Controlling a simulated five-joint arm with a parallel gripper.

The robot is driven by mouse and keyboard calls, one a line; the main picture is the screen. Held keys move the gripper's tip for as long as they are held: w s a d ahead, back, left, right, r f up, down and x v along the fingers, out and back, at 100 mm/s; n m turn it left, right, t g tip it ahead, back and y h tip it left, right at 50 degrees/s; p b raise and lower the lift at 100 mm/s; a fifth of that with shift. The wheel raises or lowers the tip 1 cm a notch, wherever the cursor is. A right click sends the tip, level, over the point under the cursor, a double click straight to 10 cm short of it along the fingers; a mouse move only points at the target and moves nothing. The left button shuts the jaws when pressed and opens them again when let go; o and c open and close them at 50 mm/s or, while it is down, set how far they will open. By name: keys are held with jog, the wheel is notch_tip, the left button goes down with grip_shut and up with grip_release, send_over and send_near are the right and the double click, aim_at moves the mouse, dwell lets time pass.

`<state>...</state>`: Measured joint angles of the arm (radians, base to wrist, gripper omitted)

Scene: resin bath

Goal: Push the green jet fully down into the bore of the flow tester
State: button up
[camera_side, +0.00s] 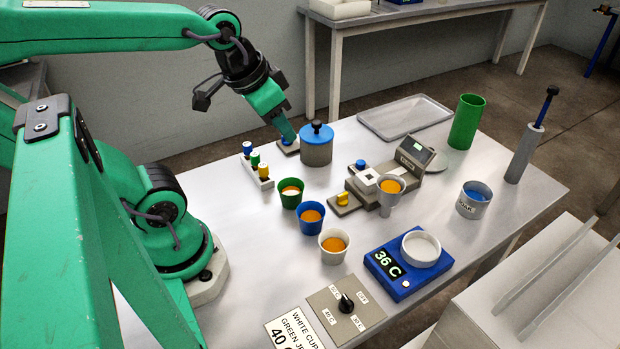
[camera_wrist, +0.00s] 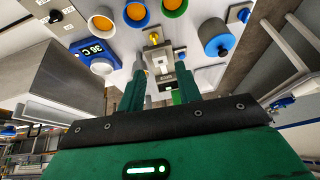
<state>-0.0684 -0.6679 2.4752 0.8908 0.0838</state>
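The green jet (camera_side: 255,159) stands in a small white rack (camera_side: 265,183), between a blue jet (camera_side: 247,149) and a yellow jet (camera_side: 263,169). The flow tester (camera_side: 366,180) stands mid-table, with a pale block, a yellow part in front and a tilted display behind; it also shows in the wrist view (camera_wrist: 153,55). I cannot make out the inside of its bore. My gripper (camera_side: 288,136) hangs above the table, to the right of the rack and beside the blue-lidded pot. In the wrist view my gripper (camera_wrist: 160,75) has its fingers apart, with nothing seen held between them.
The blue-lidded pot (camera_side: 317,151) is close to my gripper's right. Green (camera_side: 290,202), blue (camera_side: 312,225) and white cups (camera_side: 333,257) with orange contents line the front. A blue heater (camera_side: 409,280), a green cylinder (camera_side: 467,121) and a tray (camera_side: 405,123) stand farther right.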

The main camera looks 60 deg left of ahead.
jog(key=w+a+f+g, duration=0.3)
jog(key=a+f, duration=0.2)
jog(key=a, duration=0.4)
jog(key=m+g, duration=0.2)
send_over(255, 154)
notch_tip(255, 154, down, 8)
jog(key=shift+s+f, duration=0.1)
jog(key=shift+f, duration=1.25)
jog(key=shift+f, duration=2.6)
